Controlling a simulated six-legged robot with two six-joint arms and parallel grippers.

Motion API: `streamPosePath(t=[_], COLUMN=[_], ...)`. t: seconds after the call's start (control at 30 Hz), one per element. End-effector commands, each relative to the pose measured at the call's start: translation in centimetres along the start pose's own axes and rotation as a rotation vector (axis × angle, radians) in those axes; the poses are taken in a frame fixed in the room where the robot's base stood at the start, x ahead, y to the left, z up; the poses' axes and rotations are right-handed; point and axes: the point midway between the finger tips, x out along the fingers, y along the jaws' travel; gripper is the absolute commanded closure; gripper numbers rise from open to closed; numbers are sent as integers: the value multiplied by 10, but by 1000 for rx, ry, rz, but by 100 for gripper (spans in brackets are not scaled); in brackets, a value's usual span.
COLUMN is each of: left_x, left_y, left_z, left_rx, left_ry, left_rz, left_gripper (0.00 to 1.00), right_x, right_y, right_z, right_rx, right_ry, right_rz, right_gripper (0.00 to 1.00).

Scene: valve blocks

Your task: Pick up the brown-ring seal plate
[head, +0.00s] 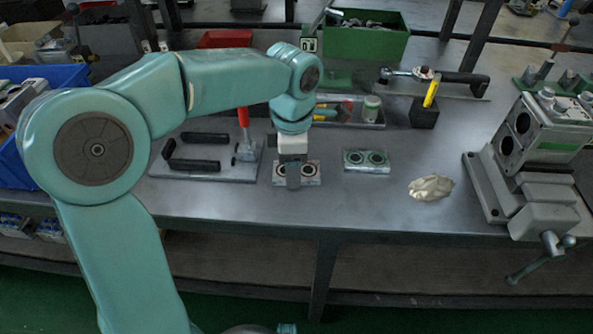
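A small light-grey seal plate (312,180) with two dark, faintly brownish rings lies on the bench, left of the bench's middle. My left gripper (293,182) points straight down over the middle of this plate, between its two rings. The fingers hide the plate's centre, and I cannot tell whether they are closed on it. The plate appears to rest on the bench. A second, greener-grey seal plate (367,168) with two dark rings lies to the right, apart from the gripper. My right gripper is not in view.
A fixture board with black handles (203,172) and a red-handled clamp (243,125) stands close left. A tray (345,118) lies behind. A crumpled cloth (431,187) and a vise holding a valve block (535,150) are right. The bench front between is clear.

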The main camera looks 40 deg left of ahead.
Motion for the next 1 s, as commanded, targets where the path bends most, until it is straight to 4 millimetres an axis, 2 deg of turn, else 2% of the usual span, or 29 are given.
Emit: streamPosePath(t=[0.3, 0.47, 0.63, 0.9, 1.0], left_x=[-2, -15, -51, -137, -162], left_y=[0, 0, 0, 1, 0], left_z=[0, 0, 1, 1, 1], left_rx=[0, 0, 0, 0, 0], left_ry=[-1, -2, -4, -4, -3], left_rz=[1, 2, 4, 4, 3], left_gripper=[79, 79, 79, 79, 79], right_x=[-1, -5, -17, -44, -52], right_y=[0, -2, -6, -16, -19], right_z=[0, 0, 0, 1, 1], right_rx=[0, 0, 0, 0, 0], right_ry=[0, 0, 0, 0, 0], right_rz=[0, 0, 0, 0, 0], right_gripper=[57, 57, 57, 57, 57])
